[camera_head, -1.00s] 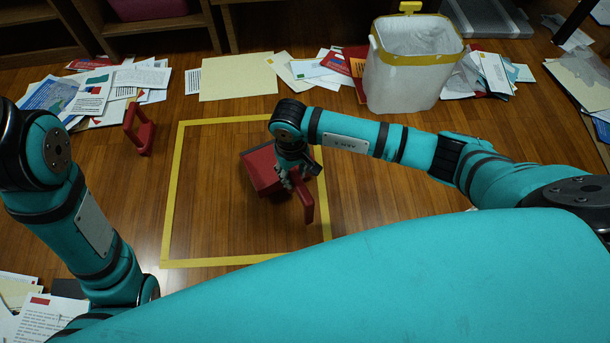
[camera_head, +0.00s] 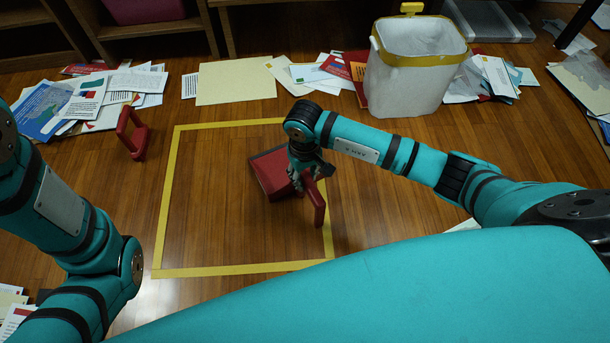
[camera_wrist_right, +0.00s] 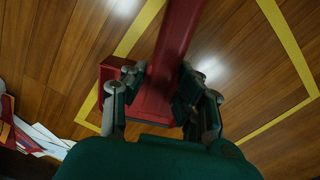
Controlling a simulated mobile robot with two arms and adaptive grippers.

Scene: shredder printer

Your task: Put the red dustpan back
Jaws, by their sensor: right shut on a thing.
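The red dustpan (camera_head: 271,174) is inside the yellow taped square (camera_head: 167,200) on the wooden floor, near the square's right side. In the right wrist view the red handle (camera_wrist_right: 178,45) runs between the two fingers (camera_wrist_right: 160,95). Whether the dustpan touches the floor is hard to tell. My left arm comes in at the left, but its gripper is not in view.
Another red handled object (camera_head: 132,134) stands left of the square. A white bin (camera_head: 408,85) with a yellow rim stands at the back right. Papers (camera_head: 95,98) and a beige folder (camera_head: 235,82) lie along the back. The left of the square is bare floor.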

